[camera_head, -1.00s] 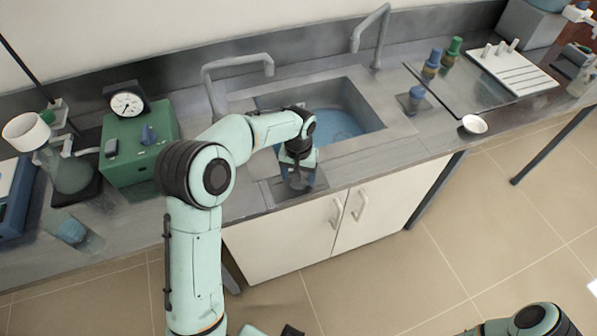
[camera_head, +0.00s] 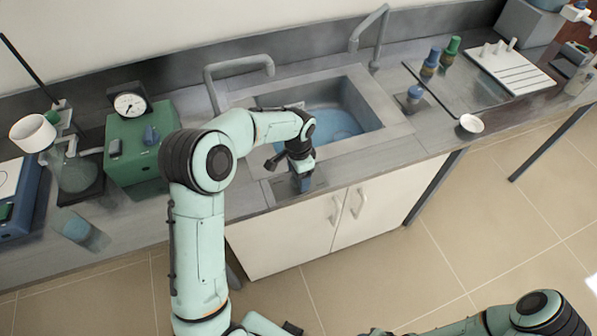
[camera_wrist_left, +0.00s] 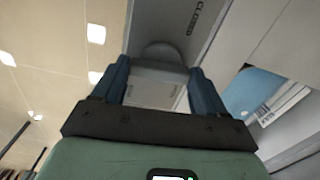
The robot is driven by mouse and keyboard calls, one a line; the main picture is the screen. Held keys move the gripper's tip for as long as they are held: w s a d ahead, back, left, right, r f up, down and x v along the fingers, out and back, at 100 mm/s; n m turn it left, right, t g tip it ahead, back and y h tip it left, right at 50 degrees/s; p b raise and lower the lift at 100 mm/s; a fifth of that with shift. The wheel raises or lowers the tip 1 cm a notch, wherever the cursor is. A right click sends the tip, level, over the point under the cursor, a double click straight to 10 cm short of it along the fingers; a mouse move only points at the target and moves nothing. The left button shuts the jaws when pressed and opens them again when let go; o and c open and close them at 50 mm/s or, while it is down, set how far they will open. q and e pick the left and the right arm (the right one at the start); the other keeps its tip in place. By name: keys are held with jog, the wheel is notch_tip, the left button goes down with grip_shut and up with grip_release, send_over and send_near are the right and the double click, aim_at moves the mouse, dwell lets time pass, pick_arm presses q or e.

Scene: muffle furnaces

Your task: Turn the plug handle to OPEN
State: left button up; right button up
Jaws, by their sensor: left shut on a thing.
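My left gripper (camera_head: 302,184) reaches down to the plate (camera_head: 268,192) on the counter in front of the sink. In the left wrist view its two blue fingers (camera_wrist_left: 160,90) are shut on the pale grey plug handle (camera_wrist_left: 158,76), which sits between them. The word CLOSED (camera_wrist_left: 196,18) is printed on the grey plate beyond the handle. The OPEN mark is not visible. In the head view the gripper hides the handle. My right arm shows at the lower right, with its gripper out of view.
The sink basin (camera_head: 338,112) with bluish water lies just behind the gripper. A green box with a dial (camera_head: 138,142) and a flask (camera_head: 74,172) stand to the left. Bottles (camera_head: 430,64) and a small white bowl (camera_head: 471,123) are to the right. White cabinet doors (camera_head: 300,237) are below.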

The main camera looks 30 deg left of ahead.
pick_arm(q)
jog(key=shift+m, duration=0.7)
pick_arm(e)
jog(key=shift+w+r, duration=0.2)
pick_arm(q)
jog(key=o, duration=1.1)
jog(key=shift+c, duration=0.2)
notch_tip(320, 180, up, 14)
jog(key=p, duration=0.1)
jog(key=shift+f, duration=0.25)
pick_arm(e)
jog(key=shift+w+r, duration=0.7)
jog(key=shift+r, duration=0.05)
